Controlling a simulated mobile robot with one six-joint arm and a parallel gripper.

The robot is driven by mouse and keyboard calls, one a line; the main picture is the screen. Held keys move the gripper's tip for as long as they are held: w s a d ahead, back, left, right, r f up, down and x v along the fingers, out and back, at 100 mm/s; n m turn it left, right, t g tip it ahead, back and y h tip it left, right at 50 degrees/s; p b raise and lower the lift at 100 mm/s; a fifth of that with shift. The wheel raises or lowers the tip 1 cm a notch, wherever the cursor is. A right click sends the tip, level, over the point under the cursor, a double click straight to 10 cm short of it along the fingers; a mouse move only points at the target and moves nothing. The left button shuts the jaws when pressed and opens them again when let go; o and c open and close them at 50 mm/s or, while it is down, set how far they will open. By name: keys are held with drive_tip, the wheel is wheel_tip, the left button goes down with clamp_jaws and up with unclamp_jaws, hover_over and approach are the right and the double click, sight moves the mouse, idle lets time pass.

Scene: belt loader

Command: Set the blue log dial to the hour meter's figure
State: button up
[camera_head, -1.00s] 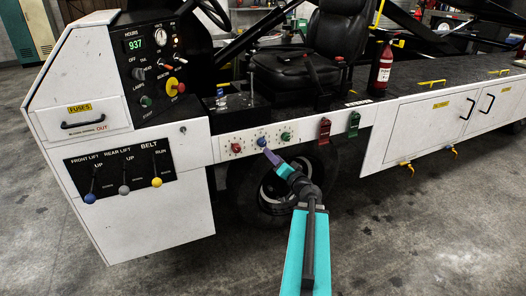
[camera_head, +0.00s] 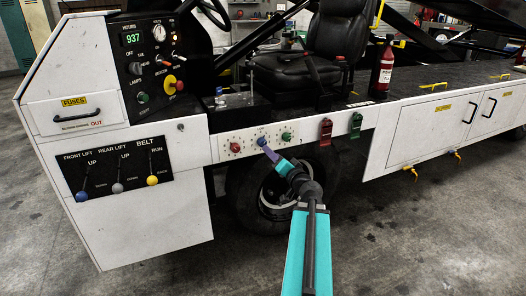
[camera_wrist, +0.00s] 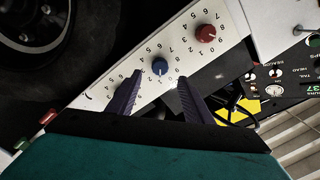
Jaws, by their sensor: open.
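The blue log dial (camera_head: 261,142) sits between a red dial (camera_head: 235,148) and a green dial (camera_head: 286,137) on the white side strip. In the wrist view the blue dial (camera_wrist: 160,67) lies just beyond and between my fingertips, ringed by small figures. A light pointer mark shows on it, but its figure is too small to read surely. My gripper (camera_wrist: 157,82) is open and empty, one purple finger to each side of the dial. The wrist view's red dial (camera_wrist: 206,33) stands farther up right.
Red (camera_head: 325,131) and green (camera_head: 355,124) fittings stick out right of the dials. Three lever knobs, including a yellow one (camera_head: 152,180), are at the lower left. The seat (camera_head: 306,70) is above. A wheel (camera_head: 275,190) is behind my arm.

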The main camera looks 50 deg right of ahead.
sight(263, 144)
drive_tip(key=shift+f, duration=0.1)
drive_tip(key=shift+b+x, duration=0.3)
drive_tip(key=shift+x, duration=3.9)
drive_tip(key=c, duration=1)
drive_tip(key=shift+a, duration=0.15)
drive_tip(key=shift+c, duration=0.3)
